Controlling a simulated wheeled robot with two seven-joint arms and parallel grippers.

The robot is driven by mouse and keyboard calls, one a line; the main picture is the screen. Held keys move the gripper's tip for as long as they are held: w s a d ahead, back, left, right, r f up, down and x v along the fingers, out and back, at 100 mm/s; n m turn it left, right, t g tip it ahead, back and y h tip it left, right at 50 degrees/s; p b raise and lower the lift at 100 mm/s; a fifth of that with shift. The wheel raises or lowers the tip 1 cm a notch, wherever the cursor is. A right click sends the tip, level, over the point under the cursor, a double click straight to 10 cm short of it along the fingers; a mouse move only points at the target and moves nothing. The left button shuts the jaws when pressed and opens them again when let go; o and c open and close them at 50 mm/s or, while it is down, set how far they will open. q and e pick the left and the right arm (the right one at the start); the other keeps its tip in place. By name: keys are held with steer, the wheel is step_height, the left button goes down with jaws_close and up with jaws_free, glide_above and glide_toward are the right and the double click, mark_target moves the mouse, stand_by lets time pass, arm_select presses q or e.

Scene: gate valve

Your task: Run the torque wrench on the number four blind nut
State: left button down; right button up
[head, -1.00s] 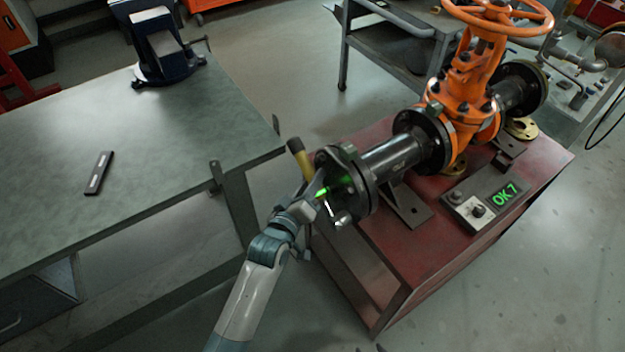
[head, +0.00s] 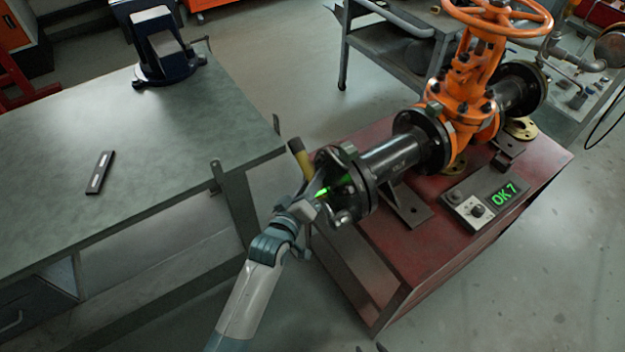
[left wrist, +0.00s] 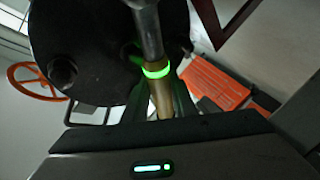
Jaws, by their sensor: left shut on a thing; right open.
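My left gripper (head: 318,197) is shut on the torque wrench at the blind flange. The wrench's yellow handle end (head: 299,154) sticks up beyond the gripper in the head view. In the left wrist view the wrench (left wrist: 162,100) runs up from the jaws, with a lit green ring around it and a grey shaft above. The black blind flange (head: 367,198) closes the near end of the pipe. One nut (left wrist: 62,73) shows on its dark face; I cannot read any numbers. The wrench's head is hidden. Only the tips of my right gripper (head: 370,349) show at the bottom edge, apart and empty.
An orange gate valve (head: 463,95) stands on the red bench (head: 440,225). A control box with a display (head: 503,194) reading "OK 7" lies on it. A grey table (head: 150,170) at left carries a vise (head: 165,55) and a small dark bar (head: 99,173).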

steer(key=shift+r+p, duration=2.4)
steer(key=shift+r, duration=0.05)
stand_by(5.6)
